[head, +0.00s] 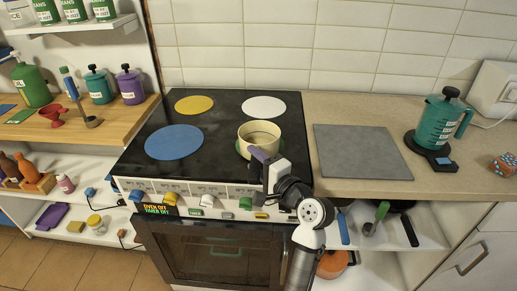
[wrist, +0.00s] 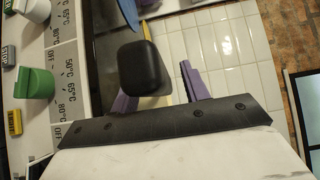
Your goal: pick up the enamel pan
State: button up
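The cream enamel pan (head: 262,130) sits on the front right of the black stovetop. My gripper (head: 258,154) is at the pan's near side, its purple fingers close to the rim and covering part of it. In the wrist view the two purple fingers (wrist: 158,92) stand apart. A rounded black piece (wrist: 143,67), which looks like the pan's handle, shows between and beyond them. A cream patch of the pan shows behind the fingers. I cannot tell whether a finger touches the pan or handle.
The stovetop (head: 219,125) also has yellow (head: 194,104), white (head: 264,106) and blue (head: 174,143) discs. Knobs line the front panel below my gripper. A grey board (head: 362,151) and a teal kettle (head: 434,124) stand on the right counter. Tiled wall lies behind.

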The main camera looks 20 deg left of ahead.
grip_shut()
jog(key=shift+r, duration=0.1)
